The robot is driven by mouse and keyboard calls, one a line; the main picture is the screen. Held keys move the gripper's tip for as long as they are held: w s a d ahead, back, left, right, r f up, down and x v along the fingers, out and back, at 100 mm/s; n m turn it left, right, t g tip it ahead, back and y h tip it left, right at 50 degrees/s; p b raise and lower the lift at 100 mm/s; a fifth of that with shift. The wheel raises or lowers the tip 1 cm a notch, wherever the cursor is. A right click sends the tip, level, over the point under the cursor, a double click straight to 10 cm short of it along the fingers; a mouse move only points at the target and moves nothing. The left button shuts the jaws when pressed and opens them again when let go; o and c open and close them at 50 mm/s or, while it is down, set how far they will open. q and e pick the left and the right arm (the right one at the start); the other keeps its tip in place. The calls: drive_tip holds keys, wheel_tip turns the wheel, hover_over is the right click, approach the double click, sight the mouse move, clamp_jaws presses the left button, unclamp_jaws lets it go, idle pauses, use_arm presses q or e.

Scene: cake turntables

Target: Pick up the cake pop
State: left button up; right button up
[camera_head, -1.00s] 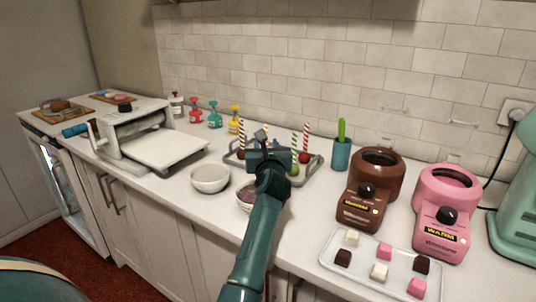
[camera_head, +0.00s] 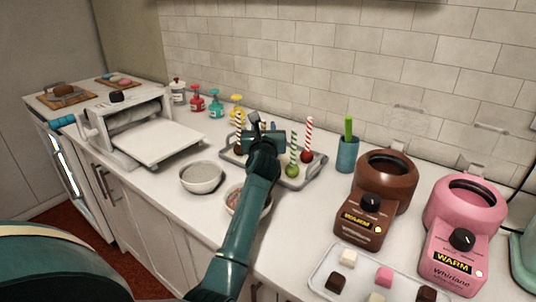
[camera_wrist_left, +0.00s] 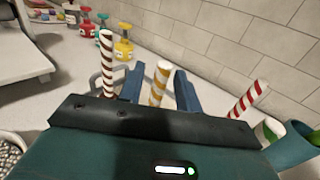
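Several cake pops with striped sticks stand upright on a grey tray (camera_head: 318,173). A red-striped one (camera_head: 307,140) with a dark red ball and a green-striped one (camera_head: 293,155) with a green ball are right of my left gripper (camera_head: 264,130). A brown-striped one (camera_head: 239,130) is on its left. In the left wrist view, a yellow-striped stick (camera_wrist_left: 160,82) stands between the two blue fingers (camera_wrist_left: 159,90), with gaps on both sides. Its ball is hidden by the gripper body. My left gripper is open. My right gripper is not in view.
Bowls (camera_head: 201,177) (camera_head: 236,196) stand in front of the tray. A teal cup (camera_head: 347,154), brown warmer (camera_head: 376,199) and pink warmer (camera_head: 462,228) are to the right. Coloured bottles (camera_head: 216,105) are behind left, near a white sheeter (camera_head: 150,140). The tiled wall is close behind.

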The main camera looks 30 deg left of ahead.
use_arm(q)
drive_tip(key=shift+s+r, duration=0.15)
drive_tip(key=shift+s, duration=0.05)
drive_tip(key=shift+c, duration=0.2)
clamp_jaws()
